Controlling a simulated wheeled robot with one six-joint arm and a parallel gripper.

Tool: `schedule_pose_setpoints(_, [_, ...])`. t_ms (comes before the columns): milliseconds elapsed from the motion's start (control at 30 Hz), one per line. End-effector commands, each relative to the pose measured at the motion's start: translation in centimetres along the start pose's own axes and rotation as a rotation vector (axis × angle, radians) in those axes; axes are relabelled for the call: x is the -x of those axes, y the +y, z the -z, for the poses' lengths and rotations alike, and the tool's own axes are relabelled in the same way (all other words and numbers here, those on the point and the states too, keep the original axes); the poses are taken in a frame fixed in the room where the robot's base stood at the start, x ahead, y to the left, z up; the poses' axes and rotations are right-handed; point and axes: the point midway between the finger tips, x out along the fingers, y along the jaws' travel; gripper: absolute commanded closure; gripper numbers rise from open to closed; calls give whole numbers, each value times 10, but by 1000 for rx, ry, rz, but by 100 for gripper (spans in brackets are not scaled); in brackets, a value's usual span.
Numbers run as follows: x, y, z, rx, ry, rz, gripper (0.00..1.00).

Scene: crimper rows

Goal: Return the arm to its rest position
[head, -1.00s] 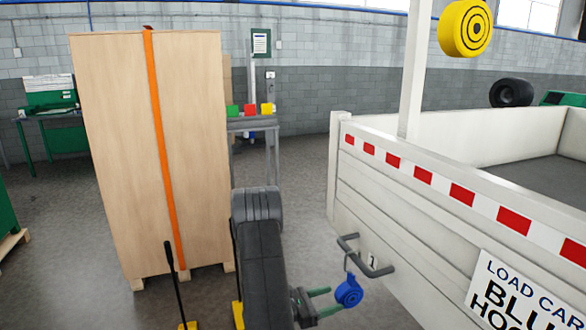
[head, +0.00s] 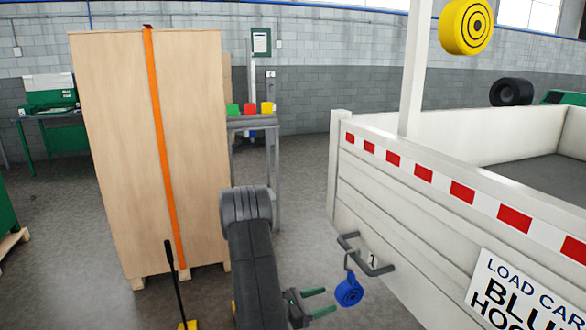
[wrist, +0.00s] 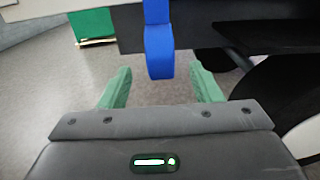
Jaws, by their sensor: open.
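My gripper (head: 330,299) is open and empty, with two green fingers pointing right toward the truck's side. A blue round piece (head: 349,292) hangs from a grey hook on the truck's grey rail (head: 378,269), just past the fingertips and apart from them. In the wrist view the blue piece (wrist: 159,52) shows ahead, between the two spread fingers of my gripper (wrist: 161,66). My dark arm link rises in the lower middle of the head view.
The white truck bed (head: 400,205) with a red-and-white stripe and a sign (head: 520,295) fills the right. A tall wooden crate (head: 190,120) with an orange strap stands left. A stand (head: 250,122) holds coloured blocks behind. Floor shows between crate and truck.

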Motion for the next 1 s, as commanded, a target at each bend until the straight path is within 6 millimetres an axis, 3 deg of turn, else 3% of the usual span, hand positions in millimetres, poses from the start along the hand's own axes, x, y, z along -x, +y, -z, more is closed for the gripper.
schedule_pose_setpoints(500, [-83, -1, -3, 0, 0, 3, 42])
schedule_pose_setpoints(733, [-79, 0, -35, 0, 0, -1, 42])
schedule_pose_setpoints(800, [-64, 1, -25, 1, 1, -6, 42])
schedule_pose_setpoints(1000, [-32, 1, -26, 0, 0, -6, 42])
